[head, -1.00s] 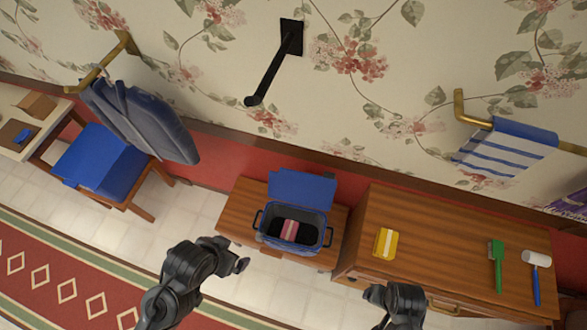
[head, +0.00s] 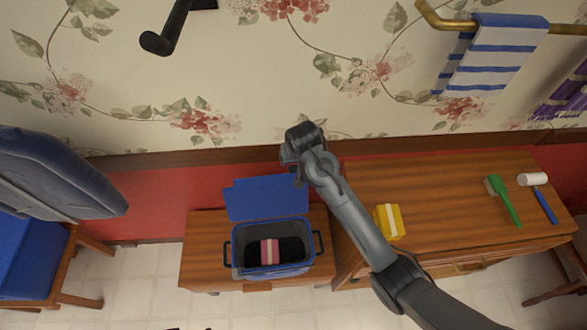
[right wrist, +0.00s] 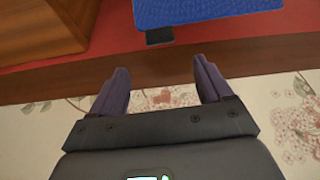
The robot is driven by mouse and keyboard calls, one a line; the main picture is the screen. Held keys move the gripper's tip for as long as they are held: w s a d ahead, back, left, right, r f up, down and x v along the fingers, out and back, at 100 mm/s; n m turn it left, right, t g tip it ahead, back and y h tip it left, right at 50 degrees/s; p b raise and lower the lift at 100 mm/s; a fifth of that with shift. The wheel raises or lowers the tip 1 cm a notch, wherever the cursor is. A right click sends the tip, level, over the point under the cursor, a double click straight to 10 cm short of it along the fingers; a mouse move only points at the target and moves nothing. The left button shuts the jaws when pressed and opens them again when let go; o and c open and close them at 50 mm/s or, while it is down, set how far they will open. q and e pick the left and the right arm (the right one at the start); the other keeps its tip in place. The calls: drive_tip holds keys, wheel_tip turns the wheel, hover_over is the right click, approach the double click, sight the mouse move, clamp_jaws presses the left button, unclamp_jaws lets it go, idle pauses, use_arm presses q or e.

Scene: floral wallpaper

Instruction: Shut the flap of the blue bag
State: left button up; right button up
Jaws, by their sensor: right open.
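The blue bag (head: 272,264) stands upright on a low wooden bench, with dark handles at its sides. Its blue flap (head: 265,198) is open, spread back toward the wall. Inside lies a dark item with a pink striped band (head: 268,252). My right arm reaches across from the lower right to the flap's upper right corner. In the right wrist view my right gripper (right wrist: 160,80) is open and empty. The flap (right wrist: 205,10) with its dark tab (right wrist: 160,36) lies just beyond the fingertips, apart from them. Only small dark bits, perhaps my left gripper, show at the head view's bottom edge.
A wooden cabinet (head: 455,195) stands right of the bench, holding a yellow box (head: 388,221), a green brush (head: 503,200) and a white-headed mallet (head: 537,188). A striped towel (head: 490,58) hangs above. A blue-seated chair (head: 25,240) stands left; floor between is free.

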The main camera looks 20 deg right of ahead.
sight(295, 166)
drive_tip(key=b+x, duration=0.1)
drive_tip(key=x, duration=0.9)
drive_tip(key=shift+a+b, duration=0.1)
drive_tip(key=shift+b, duration=0.25)
